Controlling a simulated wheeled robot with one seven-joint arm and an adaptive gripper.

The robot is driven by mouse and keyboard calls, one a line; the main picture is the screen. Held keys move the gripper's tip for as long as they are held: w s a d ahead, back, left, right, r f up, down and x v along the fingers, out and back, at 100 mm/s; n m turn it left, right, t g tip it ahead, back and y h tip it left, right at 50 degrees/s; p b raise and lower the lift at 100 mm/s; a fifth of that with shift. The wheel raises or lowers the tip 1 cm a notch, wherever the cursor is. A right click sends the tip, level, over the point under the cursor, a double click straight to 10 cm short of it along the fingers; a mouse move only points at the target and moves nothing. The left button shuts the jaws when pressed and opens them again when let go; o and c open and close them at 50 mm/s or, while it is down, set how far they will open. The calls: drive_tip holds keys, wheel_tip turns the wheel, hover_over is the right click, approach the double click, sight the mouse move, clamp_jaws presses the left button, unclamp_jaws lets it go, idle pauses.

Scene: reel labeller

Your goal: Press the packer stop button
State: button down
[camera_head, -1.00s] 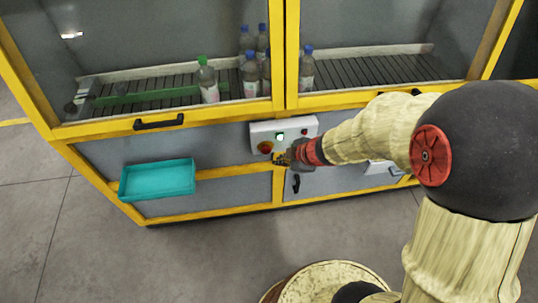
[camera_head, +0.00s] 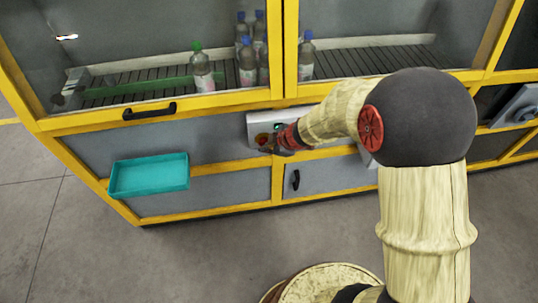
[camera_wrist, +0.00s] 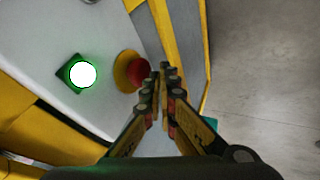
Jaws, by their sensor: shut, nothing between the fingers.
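The red stop button (camera_wrist: 137,72) with its yellow collar sits on the white control panel (camera_wrist: 97,30) in the wrist view. In the head view the button (camera_head: 262,139) is small and partly covered by my gripper (camera_head: 266,150). In the wrist view my gripper (camera_wrist: 165,68) is shut and empty, its fingertips just right of the button in the picture and overlapping its edge. I cannot tell whether they touch it. I see no label that I can read.
A lit green button (camera_wrist: 82,74) is on the same panel, left of the red one. A teal tray (camera_head: 150,188) hangs on the machine front at left. Bottles (camera_head: 202,72) stand behind the yellow-framed windows. The grey floor (camera_head: 200,255) in front is clear.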

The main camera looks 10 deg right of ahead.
drive_tip(key=shift+w, duration=0.35)
